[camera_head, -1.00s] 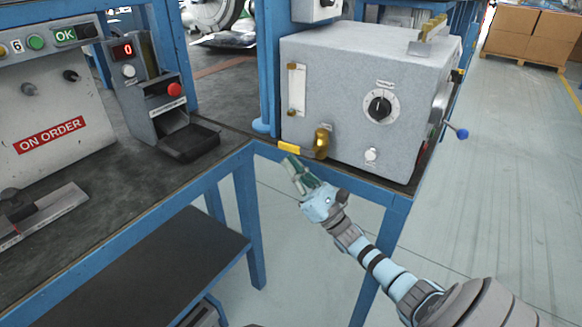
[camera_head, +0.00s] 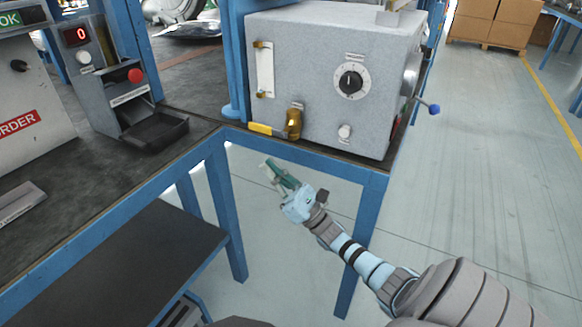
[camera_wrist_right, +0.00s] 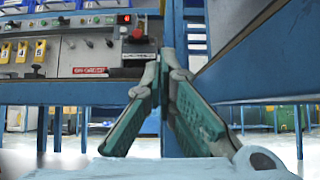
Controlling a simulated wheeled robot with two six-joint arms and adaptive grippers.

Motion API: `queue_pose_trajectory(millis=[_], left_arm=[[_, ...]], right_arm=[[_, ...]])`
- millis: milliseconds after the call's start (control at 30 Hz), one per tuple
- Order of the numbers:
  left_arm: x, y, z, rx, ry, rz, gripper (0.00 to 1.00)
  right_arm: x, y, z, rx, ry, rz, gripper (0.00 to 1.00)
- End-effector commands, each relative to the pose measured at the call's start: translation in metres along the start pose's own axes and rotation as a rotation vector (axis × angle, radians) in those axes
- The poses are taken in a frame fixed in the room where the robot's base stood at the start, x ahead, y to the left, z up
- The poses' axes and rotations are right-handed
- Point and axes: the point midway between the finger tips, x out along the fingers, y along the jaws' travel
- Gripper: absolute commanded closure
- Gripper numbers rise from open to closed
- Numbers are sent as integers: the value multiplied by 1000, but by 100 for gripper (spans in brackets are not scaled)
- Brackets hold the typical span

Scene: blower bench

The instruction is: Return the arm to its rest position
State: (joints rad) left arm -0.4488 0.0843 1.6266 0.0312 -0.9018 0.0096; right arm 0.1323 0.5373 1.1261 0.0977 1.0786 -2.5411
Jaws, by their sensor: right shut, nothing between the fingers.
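My right gripper (camera_head: 268,168) shows in the head view in front of the blue bench frame, below the grey blower box (camera_head: 330,85). Its green-padded fingers are shut with nothing between them. In the right wrist view the fingertips (camera_wrist_right: 165,58) meet at the top, in front of a blue post. The right arm reaches in from the lower right and touches nothing that I can see. My left gripper is in neither view.
The blue bench leg (camera_head: 226,215) and front rail (camera_head: 300,157) stand close to my right gripper. A dark lower shelf (camera_head: 135,265) is at lower left. A yellow-handled brass valve (camera_head: 292,124) sits on the box front. Open floor (camera_head: 480,190) lies to the right.

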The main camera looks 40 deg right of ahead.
Motion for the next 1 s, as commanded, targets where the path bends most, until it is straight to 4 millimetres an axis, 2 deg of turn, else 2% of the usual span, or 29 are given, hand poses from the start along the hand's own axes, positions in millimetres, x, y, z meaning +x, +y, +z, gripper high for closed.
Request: queue_pose_trajectory(millis=[133, 300, 600, 700, 767, 867, 933, 967, 1000], left_arm=[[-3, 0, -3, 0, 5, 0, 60], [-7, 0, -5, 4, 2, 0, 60], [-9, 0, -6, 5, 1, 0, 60], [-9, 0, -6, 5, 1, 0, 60], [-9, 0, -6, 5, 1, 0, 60], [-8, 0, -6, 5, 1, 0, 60], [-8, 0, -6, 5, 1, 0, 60], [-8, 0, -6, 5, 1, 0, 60], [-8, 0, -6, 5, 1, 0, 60]], right_arm=[[-42, -1, -2, -1, 1, -1, 100], [-68, 0, -3, -1, -1, 1, 100], [-71, 0, -3, 3, -2, 1, 100], [-71, -4, -8, 109, 20, -16, 100], [-73, -16, -27, 277, 97, -85, 100], [-75, -43, -80, 739, 257, -347, 100], [-99, -47, -132, 1158, 315, -682, 100], [-120, -42, -155, 1335, 312, -866, 100], [-154, -28, -181, 1542, 268, -1132, 100]])
